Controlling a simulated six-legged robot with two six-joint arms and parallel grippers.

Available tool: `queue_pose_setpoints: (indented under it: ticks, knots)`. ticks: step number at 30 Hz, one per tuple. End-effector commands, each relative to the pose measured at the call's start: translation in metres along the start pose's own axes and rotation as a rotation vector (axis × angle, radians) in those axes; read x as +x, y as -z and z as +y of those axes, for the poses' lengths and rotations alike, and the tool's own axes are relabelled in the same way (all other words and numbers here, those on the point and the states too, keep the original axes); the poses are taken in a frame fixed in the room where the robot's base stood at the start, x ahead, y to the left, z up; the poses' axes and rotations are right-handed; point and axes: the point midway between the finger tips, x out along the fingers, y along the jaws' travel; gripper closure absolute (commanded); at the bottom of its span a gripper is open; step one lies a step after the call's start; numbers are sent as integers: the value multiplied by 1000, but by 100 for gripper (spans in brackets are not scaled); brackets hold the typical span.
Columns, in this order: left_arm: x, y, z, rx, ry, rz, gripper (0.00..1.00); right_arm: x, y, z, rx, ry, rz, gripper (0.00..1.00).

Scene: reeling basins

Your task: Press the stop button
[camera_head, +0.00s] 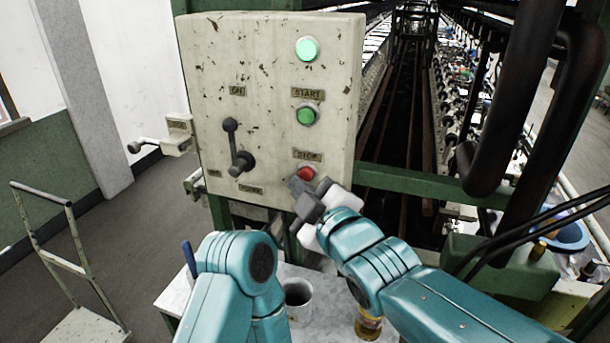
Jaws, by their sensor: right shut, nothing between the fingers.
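The stop button (305,174) is a red round button low on the right of a cream, chipped control panel (268,125), under a STOP label. My right gripper (298,186) is shut and empty, with its tip just below and left of the red button, overlapping its lower edge in the picture. I cannot tell whether it touches the button. My left arm (238,275) shows at the lower middle, but its gripper is not visible.
Above stop are a green start button (306,116) and a lit green lamp (307,49). A dark lever (237,148) is on the panel's left. Below stand a grey cup (298,298) and an amber jar (368,325). Dark pipes (515,100) rise at right.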

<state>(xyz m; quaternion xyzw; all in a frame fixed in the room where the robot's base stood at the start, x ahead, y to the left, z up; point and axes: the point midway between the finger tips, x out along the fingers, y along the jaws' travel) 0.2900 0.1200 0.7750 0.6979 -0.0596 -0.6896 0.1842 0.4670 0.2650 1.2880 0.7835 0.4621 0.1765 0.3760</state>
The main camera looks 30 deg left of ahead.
Motion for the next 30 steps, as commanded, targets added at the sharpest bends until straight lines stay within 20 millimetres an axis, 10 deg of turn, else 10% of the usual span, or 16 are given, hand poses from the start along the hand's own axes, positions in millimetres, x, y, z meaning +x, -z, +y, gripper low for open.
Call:
queue_pose_setpoints:
  ticks: [30]
  knots:
    - [-6,0,2,0,0,0,57,7,-4,5,0,0,0,100]
